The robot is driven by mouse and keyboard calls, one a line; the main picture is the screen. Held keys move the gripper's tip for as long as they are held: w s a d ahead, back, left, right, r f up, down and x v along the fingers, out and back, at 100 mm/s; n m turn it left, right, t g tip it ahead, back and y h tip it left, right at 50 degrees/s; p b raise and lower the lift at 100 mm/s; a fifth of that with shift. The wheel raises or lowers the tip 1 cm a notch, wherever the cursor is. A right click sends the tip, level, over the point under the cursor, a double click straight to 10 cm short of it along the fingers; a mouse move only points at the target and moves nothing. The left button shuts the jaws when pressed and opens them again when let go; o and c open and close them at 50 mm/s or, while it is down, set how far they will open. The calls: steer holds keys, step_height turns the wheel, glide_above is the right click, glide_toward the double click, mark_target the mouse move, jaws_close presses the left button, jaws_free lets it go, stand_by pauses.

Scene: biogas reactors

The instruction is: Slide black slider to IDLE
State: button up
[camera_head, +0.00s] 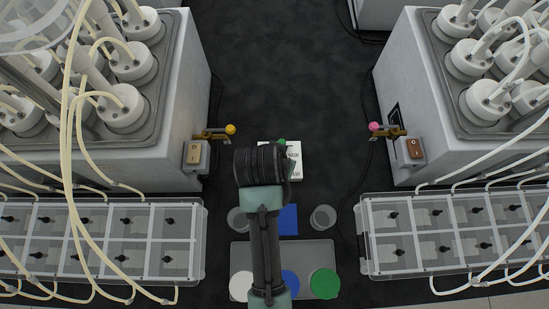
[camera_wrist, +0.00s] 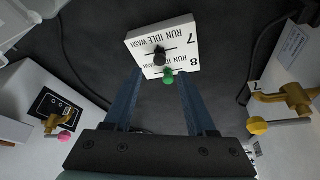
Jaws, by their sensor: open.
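A white panel (camera_wrist: 183,38) is in the upper middle of the wrist view, with upside-down labels RUN, IDLE, WASH and the numbers 7 and 8. The black slider (camera_wrist: 160,58) stands near the middle of its dark slot, on the row by the 7. I cannot tell its exact setting. The green slider (camera_wrist: 168,77) is just below it, on the row by the 8. My gripper (camera_wrist: 162,73) is open, its two blue fingers pointing at the panel, one on each side of the sliders, apparently empty. In the head view my arm partly covers the panel (camera_head: 295,165).
Large white reactor boxes stand left (camera_head: 180,80) and right (camera_head: 405,70), with yellow (camera_head: 230,129) and pink (camera_head: 375,127) valve knobs. Clear-lidded trays (camera_head: 130,240) flank the middle. A grey tray (camera_head: 310,250) with coloured discs lies nearer.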

steer(key=v, duration=0.7)
steer(key=shift+r, duration=0.35)
steer(key=shift+s, duration=0.1)
